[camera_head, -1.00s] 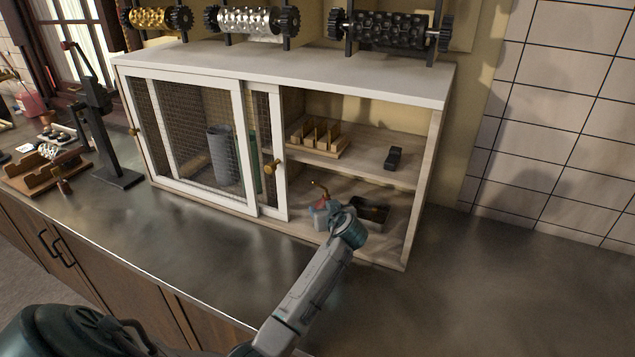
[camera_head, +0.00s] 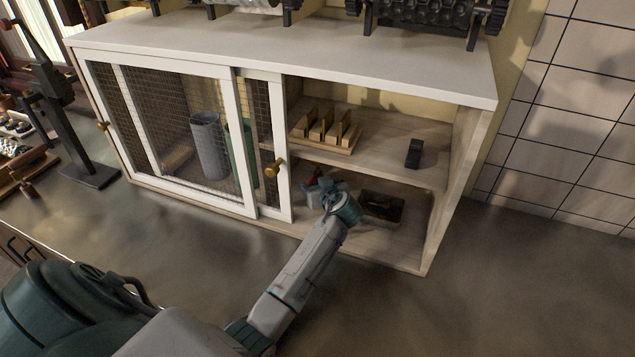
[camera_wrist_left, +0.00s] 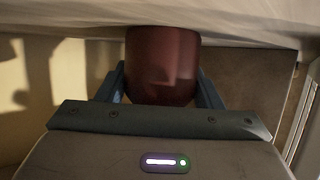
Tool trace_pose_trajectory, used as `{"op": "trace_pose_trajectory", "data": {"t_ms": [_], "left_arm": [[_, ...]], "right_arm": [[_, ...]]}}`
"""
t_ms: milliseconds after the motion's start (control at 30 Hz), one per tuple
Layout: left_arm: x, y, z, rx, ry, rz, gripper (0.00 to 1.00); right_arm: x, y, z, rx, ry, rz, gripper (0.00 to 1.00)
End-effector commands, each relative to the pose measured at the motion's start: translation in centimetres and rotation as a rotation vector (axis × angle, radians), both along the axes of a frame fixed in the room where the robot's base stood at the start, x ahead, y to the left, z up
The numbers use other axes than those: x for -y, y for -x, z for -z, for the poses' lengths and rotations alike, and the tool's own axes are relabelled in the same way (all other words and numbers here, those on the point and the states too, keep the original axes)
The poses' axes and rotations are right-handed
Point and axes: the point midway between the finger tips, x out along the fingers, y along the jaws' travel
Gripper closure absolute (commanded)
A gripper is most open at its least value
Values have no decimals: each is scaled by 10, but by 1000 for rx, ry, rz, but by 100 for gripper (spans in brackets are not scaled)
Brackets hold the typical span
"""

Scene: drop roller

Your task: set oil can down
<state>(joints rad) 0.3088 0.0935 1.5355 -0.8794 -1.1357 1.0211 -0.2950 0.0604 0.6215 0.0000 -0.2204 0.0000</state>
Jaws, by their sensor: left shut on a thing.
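The dark red oil can (camera_wrist_left: 162,65) is between the two fingers of my left gripper (camera_wrist_left: 165,92) in the left wrist view. The gripper is shut on its body. In the head view, my left arm reaches into the open lower right compartment of the cabinet (camera_head: 430,262). There a small red part of the can (camera_head: 311,180) shows beside the left gripper (camera_head: 318,194), whose fingers are mostly hidden by the wrist. I cannot tell whether the can's base touches the compartment floor. My right gripper is not in view.
A dark open box (camera_head: 383,207) sits right of my wrist in the same compartment. The shelf above holds a wooden rack (camera_head: 325,140) and a small black object (camera_head: 414,153). A mesh sliding door (camera_head: 277,210) closes off the left side.

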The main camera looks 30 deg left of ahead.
Motion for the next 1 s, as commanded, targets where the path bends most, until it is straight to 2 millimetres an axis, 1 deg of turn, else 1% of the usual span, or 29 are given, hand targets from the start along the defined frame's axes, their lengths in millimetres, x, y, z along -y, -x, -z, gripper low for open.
{"op": "trace_pose_trajectory", "data": {"t_ms": [33,100,167,267,300,367,400,533,667,767,833,867,1000], "left_arm": [[1,1,4,-6,4,0,73],[1,1,5,-6,4,0,73],[1,1,6,-5,4,0,73],[1,1,9,-4,3,1,73],[1,1,9,-5,4,0,38],[1,1,8,-5,4,0,26],[1,1,8,-6,3,0,19],[1,1,9,-6,3,0,18],[1,1,8,-6,3,0,18],[1,1,5,-6,3,0,18],[1,1,-1,-6,3,0,18],[6,3,3,-5,5,1,18],[27,19,-7,-1,8,2,18]], "right_arm": [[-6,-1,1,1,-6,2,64],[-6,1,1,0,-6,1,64],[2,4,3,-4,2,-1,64],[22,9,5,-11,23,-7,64],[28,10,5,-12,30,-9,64],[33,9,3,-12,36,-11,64],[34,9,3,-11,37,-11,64],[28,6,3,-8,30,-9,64],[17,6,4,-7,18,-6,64],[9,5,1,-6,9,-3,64],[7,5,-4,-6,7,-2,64],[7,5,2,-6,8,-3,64],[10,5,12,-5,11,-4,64]]}}
